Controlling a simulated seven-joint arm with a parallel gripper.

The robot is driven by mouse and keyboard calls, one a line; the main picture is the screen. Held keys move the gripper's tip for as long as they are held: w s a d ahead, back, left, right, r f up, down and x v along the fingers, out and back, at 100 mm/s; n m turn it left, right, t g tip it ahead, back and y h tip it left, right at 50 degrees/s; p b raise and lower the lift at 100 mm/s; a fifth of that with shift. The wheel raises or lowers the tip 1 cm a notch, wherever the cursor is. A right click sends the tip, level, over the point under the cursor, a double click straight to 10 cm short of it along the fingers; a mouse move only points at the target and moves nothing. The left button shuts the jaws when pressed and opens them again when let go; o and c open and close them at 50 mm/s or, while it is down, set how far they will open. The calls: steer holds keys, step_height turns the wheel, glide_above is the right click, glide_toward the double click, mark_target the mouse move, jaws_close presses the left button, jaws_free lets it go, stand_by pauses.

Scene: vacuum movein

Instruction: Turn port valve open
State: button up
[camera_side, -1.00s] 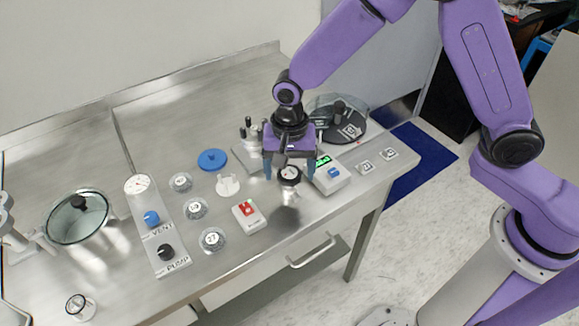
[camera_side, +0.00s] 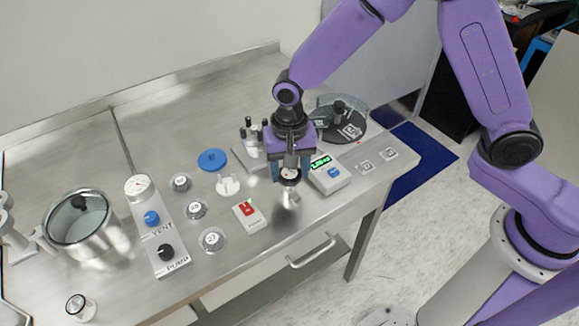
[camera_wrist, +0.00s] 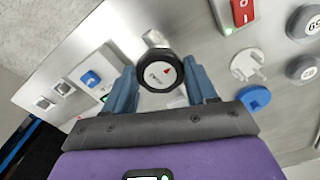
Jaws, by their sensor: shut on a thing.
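The port valve has a round black knob (camera_side: 289,175) with a white face, standing on a metal stem near the front edge of the bench. My gripper (camera_side: 290,172) points down over the valve and is shut on the knob, a blue finger on either side. In the wrist view the gripper (camera_wrist: 160,82) has its fingers flanking the knob. The exact finger contact is partly hidden.
A white box with green display and blue knob (camera_side: 331,178) stands close right of the gripper. A red rocker switch box (camera_side: 248,215) is to the left. A white pronged part (camera_side: 228,185), a blue disc (camera_side: 212,159) and a vent and pump panel (camera_side: 158,228) lie farther left.

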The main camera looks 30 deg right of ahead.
steer(key=n, duration=0.4)
steer(key=shift+n, duration=0.3)
steer(key=n, duration=0.3)
steer(key=shift+n, duration=0.3)
steer(key=n, duration=0.4)
steer(key=shift+n, duration=0.3)
steer(key=n, duration=0.3)
steer(key=shift+n, duration=0.3)
steer(key=n, duration=0.7)
steer(key=shift+w, duration=0.1)
steer(key=n, duration=0.6)
steer(key=shift+n, duration=0.4)
steer(key=o, duration=1.1)
steer(key=shift+c, duration=0.2)
